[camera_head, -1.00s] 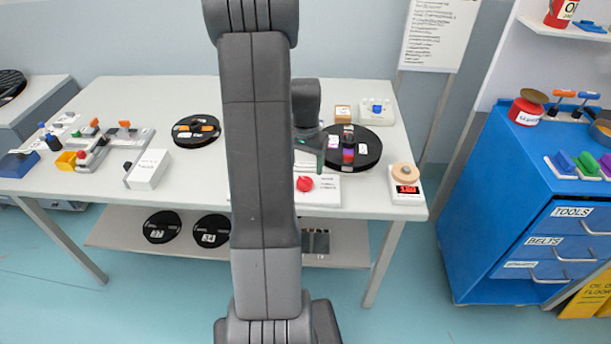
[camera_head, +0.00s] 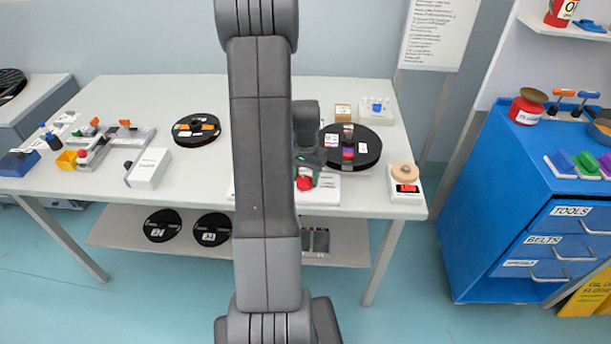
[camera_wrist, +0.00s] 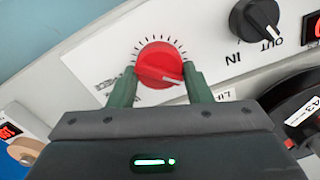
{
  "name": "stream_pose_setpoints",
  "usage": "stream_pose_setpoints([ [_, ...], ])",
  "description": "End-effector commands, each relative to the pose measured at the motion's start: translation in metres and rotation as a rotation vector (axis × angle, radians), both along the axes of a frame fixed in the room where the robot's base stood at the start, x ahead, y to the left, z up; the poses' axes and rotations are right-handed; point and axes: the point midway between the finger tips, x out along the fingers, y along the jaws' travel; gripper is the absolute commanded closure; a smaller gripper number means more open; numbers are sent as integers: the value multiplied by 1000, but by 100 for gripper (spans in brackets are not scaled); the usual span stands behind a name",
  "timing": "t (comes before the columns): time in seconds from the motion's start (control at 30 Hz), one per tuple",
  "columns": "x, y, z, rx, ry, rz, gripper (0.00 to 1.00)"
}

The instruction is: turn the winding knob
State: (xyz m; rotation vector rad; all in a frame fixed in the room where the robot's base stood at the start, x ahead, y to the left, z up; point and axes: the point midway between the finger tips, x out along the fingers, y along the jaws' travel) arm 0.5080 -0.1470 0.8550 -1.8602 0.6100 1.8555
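A red round knob (camera_wrist: 158,62) with a pointer line sits on a white plate with dial marks around it. In the head view the red knob (camera_head: 304,184) shows at the table's front edge, partly covered by my gripper (camera_head: 307,174). In the wrist view my gripper (camera_wrist: 158,76) has its two green fingers apart, one on each side of the knob's lower part. Small gaps seem to show between fingertips and knob; firm contact cannot be made out. Lettering on the plate (camera_wrist: 108,62) is partly hidden by the left finger.
A black IN/OUT knob (camera_wrist: 255,20) is on the same panel. A black reel (camera_head: 370,150) stands just right of my gripper. A red-display device (camera_head: 405,197) with a tan disc is farther right. A white box (camera_head: 150,168) and another reel (camera_head: 196,130) lie left.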

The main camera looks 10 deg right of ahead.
Motion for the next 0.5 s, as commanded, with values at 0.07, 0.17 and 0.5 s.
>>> stream_pose_setpoints([
  [0.07, 0, 0, 0, 0, 0, 2, 78],
  [0.17, 0, 0, -1, 0, 0, 30, 78],
  [0.5, 1, 1, -2, 1, 2, 308, 78],
])
